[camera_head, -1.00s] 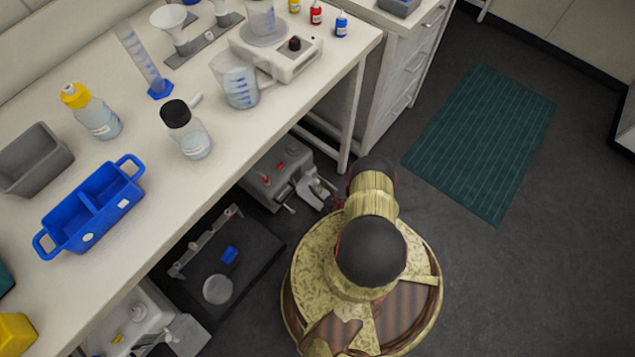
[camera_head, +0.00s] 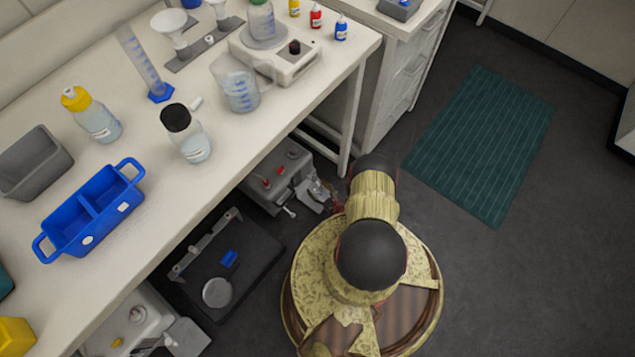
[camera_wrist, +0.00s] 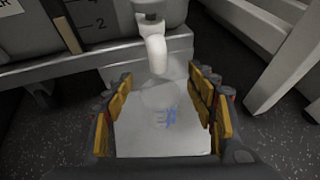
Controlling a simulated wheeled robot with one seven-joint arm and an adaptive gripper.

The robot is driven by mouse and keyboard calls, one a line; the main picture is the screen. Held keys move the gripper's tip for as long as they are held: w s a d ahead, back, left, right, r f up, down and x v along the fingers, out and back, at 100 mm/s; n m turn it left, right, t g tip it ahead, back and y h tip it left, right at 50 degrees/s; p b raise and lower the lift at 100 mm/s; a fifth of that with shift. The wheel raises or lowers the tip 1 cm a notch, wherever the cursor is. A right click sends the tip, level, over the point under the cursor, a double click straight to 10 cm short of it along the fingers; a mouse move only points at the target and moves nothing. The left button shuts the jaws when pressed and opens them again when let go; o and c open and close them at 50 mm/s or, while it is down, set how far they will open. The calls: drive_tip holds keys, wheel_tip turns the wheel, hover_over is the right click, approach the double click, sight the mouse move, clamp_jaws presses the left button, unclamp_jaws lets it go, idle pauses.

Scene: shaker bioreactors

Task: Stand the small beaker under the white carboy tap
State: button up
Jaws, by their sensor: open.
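In the wrist view, a small clear beaker (camera_wrist: 163,115) with blue marks stands between my gripper's fingers, on a pale surface (camera_wrist: 140,146). It seems upright and directly below the spout of the white tap (camera_wrist: 156,52), which juts from a grey-looking carboy (camera_wrist: 100,22) with scale marks. My gripper (camera_wrist: 165,105) is open, with its yellow-padded fingers apart on either side of the beaker. A gap shows beside the beaker, most clearly on the left. The beaker's faint outline makes its base and rim hard to judge.
The bench carries a graduated jug (camera_head: 238,88), a stirrer (camera_head: 278,58) with a vessel on it, a black-capped bottle (camera_head: 188,135) and a blue caddy (camera_head: 90,212). Grey equipment (camera_head: 285,178) sits beneath. A green mat (camera_head: 482,145) lies on open floor at right.

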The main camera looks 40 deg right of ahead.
sight(318, 184)
drive_tip(key=shift+r, duration=4.25)
drive_tip(key=shift+s, duration=0.1)
